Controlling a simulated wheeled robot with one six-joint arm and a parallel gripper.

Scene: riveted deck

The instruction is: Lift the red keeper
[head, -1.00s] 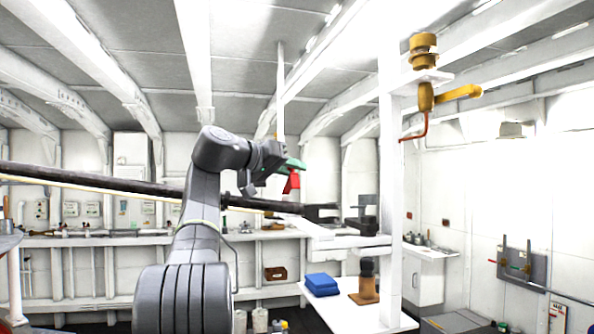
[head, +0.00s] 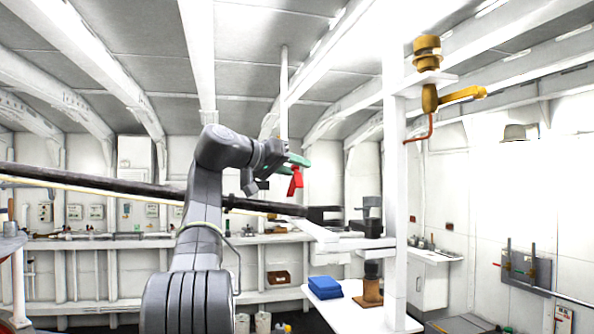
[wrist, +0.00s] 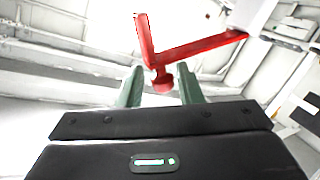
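The red keeper (head: 296,181) shows in the head view just below and beside the green fingertips of my gripper (head: 297,163). In the wrist view the keeper (wrist: 190,50) has one arm pointing up, one reaching right, and a rounded knob at its near end. That knob sits between the two green fingers of my gripper (wrist: 160,80), with a narrow gap showing on each side. The fingers look apart and not closed on it. What holds the keeper up cannot be made out.
A dark pole (head: 150,191) runs across behind my arm. A white post (head: 395,180) with a brass fitting (head: 428,50) stands to the right. A low white shelf holds a blue folded stack (head: 324,287) and a brown block (head: 369,290). Wall benches lie behind.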

